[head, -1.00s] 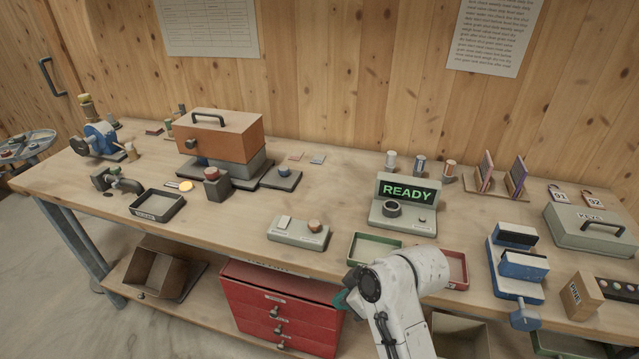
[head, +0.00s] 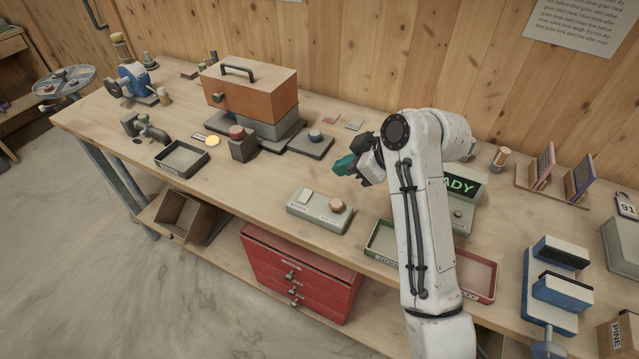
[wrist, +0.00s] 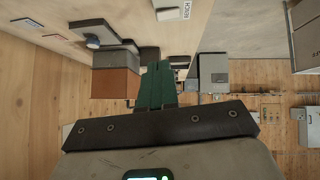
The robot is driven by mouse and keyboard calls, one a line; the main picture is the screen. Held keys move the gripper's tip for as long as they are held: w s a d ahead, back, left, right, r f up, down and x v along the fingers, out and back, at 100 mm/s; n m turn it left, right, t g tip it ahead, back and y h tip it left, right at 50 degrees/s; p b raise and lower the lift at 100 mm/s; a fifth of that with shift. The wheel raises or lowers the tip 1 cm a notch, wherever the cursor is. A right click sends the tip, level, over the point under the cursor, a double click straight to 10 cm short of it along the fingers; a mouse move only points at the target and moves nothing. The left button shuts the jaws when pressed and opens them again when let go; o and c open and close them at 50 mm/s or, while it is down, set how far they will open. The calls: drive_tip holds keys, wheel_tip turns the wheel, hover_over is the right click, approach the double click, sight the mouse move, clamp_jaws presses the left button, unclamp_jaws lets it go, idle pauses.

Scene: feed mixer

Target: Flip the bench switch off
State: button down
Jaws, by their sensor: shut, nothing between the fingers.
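The bench switch is a pale rocker (head: 306,194) on the left of a low grey box (head: 318,213), which also carries a round tan knob (head: 337,205). The box lies flat near the bench's front edge. Which way the rocker is tipped is too small to tell. My gripper (head: 344,166) is shut and empty, with green fingertips, above the bench up and to the right of the box. In the wrist view the green fingers (wrist: 157,85) are together.
An orange box with a handle (head: 250,92) stands behind, left of my gripper. A red-knobbed block (head: 242,146) and a black tray (head: 182,158) are left of the switch box. A green tray (head: 385,242) is to its right. The bench just left of the box is clear.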

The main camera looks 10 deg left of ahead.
drive_tip(key=p, duration=0.2)
hover_over(311, 191)
drive_tip(key=s+d, duration=0.2)
drive_tip(key=f, duration=0.6)
drive_tip(key=shift+w+a+f, duration=0.15)
drive_tip(key=shift+w+f, duration=0.1)
drive_tip(key=shift+f, duration=0.1)
drive_tip(key=shift+w+f, duration=0.2)
drive_tip(key=shift+f, duration=1)
drive_tip(key=shift+w+f, duration=0.1)
drive_tip(key=shift+f, duration=0.8)
drive_tip(key=shift+f, duration=0.1)
drive_tip(key=shift+w+d+f+g+b, duration=0.25)
drive_tip(key=shift+f+g+b, duration=0.25)
drive_tip(key=shift+b, duration=0.65)
drive_tip(key=shift+s+a+r+p, duration=0.1)
drive_tip(key=shift+r+p, duration=0.15)
drive_tip(key=shift+p, duration=0.15)
drive_tip(key=shift+s, duration=0.1)
drive_tip(key=shift+s+a+r+p, duration=0.2)
drive_tip(key=shift+s+p, duration=0.15)
drive_tip(key=shift+p, duration=0.15)
drive_tip(key=shift+s+a+r+p, duration=0.15)
drive_tip(key=shift+s+p, duration=0.15)
drive_tip(key=shift+p, duration=0.15)
